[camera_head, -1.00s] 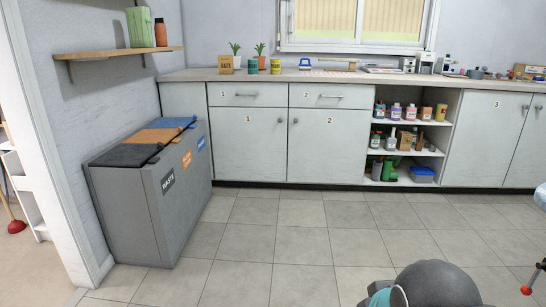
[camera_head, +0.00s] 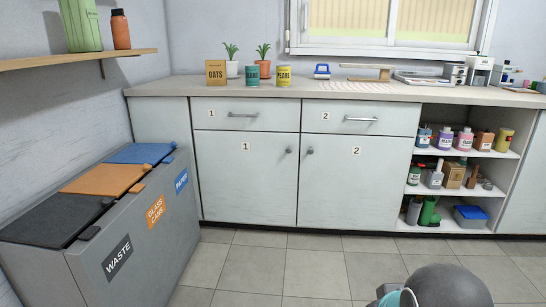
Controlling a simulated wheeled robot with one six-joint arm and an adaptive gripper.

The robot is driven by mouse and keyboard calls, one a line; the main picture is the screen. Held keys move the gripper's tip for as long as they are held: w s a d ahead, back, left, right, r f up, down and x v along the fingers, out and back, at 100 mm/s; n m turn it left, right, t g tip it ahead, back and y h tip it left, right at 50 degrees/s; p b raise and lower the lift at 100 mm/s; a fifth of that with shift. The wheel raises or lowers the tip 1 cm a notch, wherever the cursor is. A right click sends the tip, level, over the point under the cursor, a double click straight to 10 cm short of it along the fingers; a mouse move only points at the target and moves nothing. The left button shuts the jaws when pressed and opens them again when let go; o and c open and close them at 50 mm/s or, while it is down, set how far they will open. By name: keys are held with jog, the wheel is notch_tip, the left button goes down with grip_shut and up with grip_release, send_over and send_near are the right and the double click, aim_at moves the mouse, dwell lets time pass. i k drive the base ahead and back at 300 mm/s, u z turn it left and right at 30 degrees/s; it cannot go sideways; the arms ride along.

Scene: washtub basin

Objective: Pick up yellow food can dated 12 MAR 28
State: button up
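A yellow can (camera_head: 284,76) labelled like "PEARS" stands upright on the counter (camera_head: 340,90), right of a teal can (camera_head: 252,76). Its date is too small to read. Another yellow container (camera_head: 504,139) stands on the upper open shelf at the right; I cannot tell whether it is a food can.
A brown "OATS" box (camera_head: 216,72) and potted plants (camera_head: 264,58) stand beside and behind the cans. Waste bins (camera_head: 130,245) with black, orange and blue lids stand at the left. A wall shelf (camera_head: 60,60) overhangs the left. The tiled floor (camera_head: 290,268) ahead is clear.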

aim_at(283, 71)
jog(key=u, duration=0.15)
jog(key=i, duration=1.35)
jog(key=u, duration=0.2)
